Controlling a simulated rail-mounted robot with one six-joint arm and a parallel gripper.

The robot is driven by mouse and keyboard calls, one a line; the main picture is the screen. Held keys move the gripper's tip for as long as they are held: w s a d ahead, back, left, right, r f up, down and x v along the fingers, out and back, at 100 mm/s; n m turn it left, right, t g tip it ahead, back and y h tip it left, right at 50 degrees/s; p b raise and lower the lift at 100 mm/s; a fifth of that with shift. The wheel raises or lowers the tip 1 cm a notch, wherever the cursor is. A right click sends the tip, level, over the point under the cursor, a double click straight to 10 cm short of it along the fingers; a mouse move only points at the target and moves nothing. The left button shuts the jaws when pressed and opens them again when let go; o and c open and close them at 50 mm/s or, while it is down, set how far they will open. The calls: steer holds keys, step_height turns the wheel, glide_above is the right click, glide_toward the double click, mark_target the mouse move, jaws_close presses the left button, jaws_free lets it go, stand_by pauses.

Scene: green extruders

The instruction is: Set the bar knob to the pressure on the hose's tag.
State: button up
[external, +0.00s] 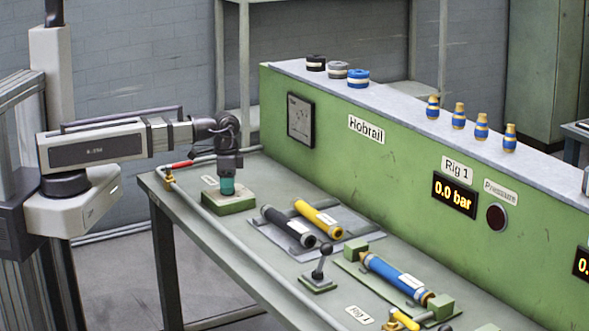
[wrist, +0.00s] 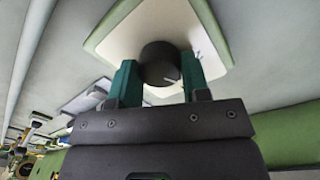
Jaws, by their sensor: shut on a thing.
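The bar knob (wrist: 158,62) is black and round, with a light pointer line. It sits on a pale dial plate with a green edge (wrist: 110,22). My gripper (wrist: 160,72) has its teal fingers shut on the knob, one on each side. In the external view my gripper (external: 228,187) points straight down on the dial block (external: 229,207), hiding the knob. A blue hose (external: 397,276) with a white tag (external: 411,281) lies between green blocks. The tag's writing is too small to read. The dial's marks are mostly hidden or blurred.
A black hose (external: 288,226) and a yellow hose (external: 316,217) lie on a grey tray. A small lever (external: 320,268) stands nearby. The Rig 1 display (external: 455,195) reads 0.0 bar, beside a dark red Pressure lamp (external: 496,217). A pipe runs along the table's front edge.

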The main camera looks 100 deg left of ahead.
steer(key=m, duration=0.5)
steer(key=shift+m, duration=0.3)
stand_by(0.4)
steer(key=o, duration=0.9)
steer(key=r+p, duration=1)
steer(key=shift+w+a+r+p, duration=0.1)
steer(key=shift+a+r+p, duration=0.2)
steer(key=shift+r+p, duration=0.1)
